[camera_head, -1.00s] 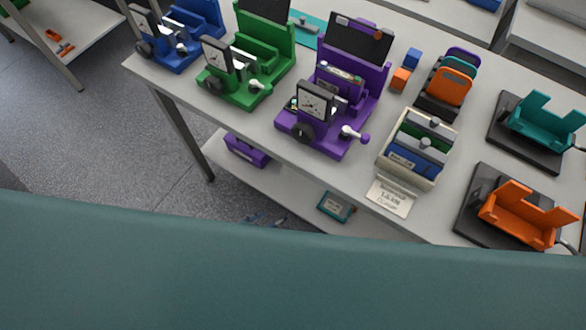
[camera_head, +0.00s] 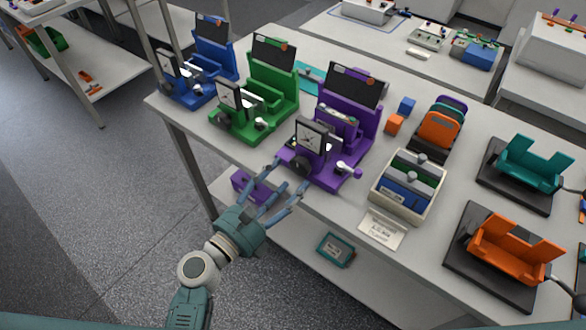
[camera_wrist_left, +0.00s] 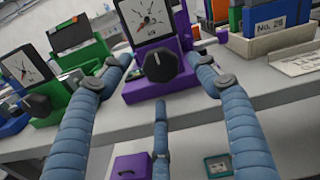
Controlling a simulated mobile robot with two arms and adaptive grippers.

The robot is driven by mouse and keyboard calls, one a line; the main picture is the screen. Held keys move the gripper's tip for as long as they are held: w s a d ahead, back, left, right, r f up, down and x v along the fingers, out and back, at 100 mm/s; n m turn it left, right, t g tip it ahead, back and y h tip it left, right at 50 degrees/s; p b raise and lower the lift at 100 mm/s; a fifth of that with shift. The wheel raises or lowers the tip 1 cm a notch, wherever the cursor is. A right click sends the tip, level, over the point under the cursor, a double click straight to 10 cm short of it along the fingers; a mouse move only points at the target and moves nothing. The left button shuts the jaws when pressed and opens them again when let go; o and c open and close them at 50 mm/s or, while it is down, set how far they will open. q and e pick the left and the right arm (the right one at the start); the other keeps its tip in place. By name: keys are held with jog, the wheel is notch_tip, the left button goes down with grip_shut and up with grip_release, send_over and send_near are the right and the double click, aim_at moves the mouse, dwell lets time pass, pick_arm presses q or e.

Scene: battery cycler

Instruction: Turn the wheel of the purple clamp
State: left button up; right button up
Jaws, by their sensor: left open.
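The purple clamp (camera_head: 329,175) stands at the front edge of the bench, with a square dial gauge (camera_head: 310,138) on its front. Its black wheel (camera_head: 300,165) sits below the dial; in the left wrist view the wheel (camera_wrist_left: 161,65) is near the centre. My left gripper (camera_head: 288,178) is open and empty, its three blue fingers pointing at the wheel from in front of the bench edge. In the left wrist view two fingers flank the wheel left and right, and the third is below it. I see no finger touching the wheel.
The green clamp (camera_head: 240,128) with its own black wheel (camera_wrist_left: 38,105) stands close on the left. A box of modules (camera_head: 408,203) and a label card (camera_head: 382,229) are on the right. A lower shelf (camera_head: 300,262) runs under the bench.

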aim_at(297, 168)
pick_arm(q)
jog(key=shift+x, duration=1.8)
pick_arm(e)
jog(key=shift+s+d+r, duration=0.3)
jog(key=shift+s+d, duration=0.25)
jog(key=shift+s, duration=0.15)
pick_arm(q)
jog(key=c, duration=1.1)
pick_arm(e)
jog(key=shift+w, duration=0.15)
pick_arm(q)
jog(key=shift+c, duration=0.3)
pick_arm(e)
jog(key=shift+a+f, duration=0.15)
